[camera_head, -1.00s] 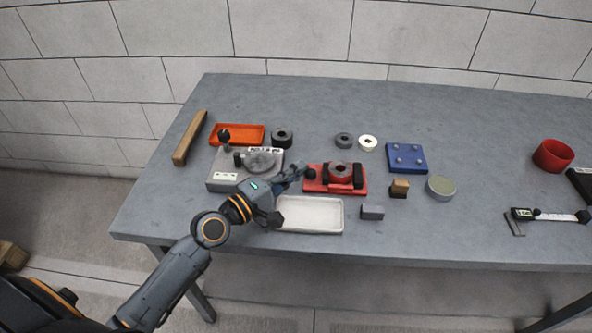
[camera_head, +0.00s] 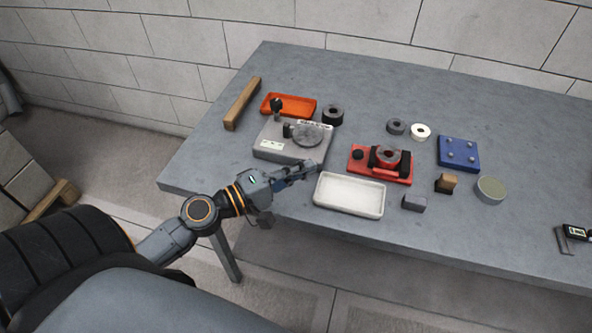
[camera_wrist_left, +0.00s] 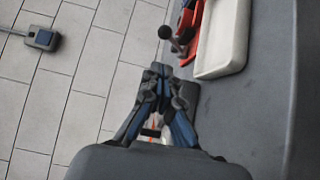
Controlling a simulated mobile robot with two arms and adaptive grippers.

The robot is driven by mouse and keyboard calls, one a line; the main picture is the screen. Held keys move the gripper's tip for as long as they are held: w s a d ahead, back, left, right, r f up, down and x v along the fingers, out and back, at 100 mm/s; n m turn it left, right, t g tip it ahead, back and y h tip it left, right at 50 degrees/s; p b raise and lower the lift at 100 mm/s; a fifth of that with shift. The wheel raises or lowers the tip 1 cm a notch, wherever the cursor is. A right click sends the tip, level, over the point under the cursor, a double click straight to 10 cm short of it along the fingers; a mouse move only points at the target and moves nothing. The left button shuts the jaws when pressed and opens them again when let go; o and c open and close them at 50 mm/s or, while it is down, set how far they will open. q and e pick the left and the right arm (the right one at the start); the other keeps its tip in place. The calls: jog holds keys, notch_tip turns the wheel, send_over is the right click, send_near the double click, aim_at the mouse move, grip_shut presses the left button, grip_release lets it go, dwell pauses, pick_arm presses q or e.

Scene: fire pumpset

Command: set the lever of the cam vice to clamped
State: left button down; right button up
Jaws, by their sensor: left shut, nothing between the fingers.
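The red cam vice (camera_head: 398,178) stands on the grey table, with dark jaws around a reddish-grey ring-shaped part. Its lever's black ball knob (camera_head: 357,154) is at the vice's left end. In the left wrist view the knob (camera_wrist_left: 165,32) stands on a short stem beside the vice's red body (camera_wrist_left: 189,52). My left gripper (camera_head: 316,167) is shut and empty, left of the vice and apart from the knob. In the left wrist view its fingertips (camera_wrist_left: 160,70) are together, below the knob in the picture. My right gripper is not in view.
A white tray (camera_head: 349,209) lies just in front of the vice, and a grey fixture (camera_head: 264,148) with a round disc stands left of it. A grey block (camera_head: 415,203), brown block (camera_head: 445,184) and blue plate (camera_head: 459,144) are to the right. The table's front edge is under my left arm.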

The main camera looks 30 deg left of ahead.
pick_arm(q)
jog(key=shift+v, duration=0.85)
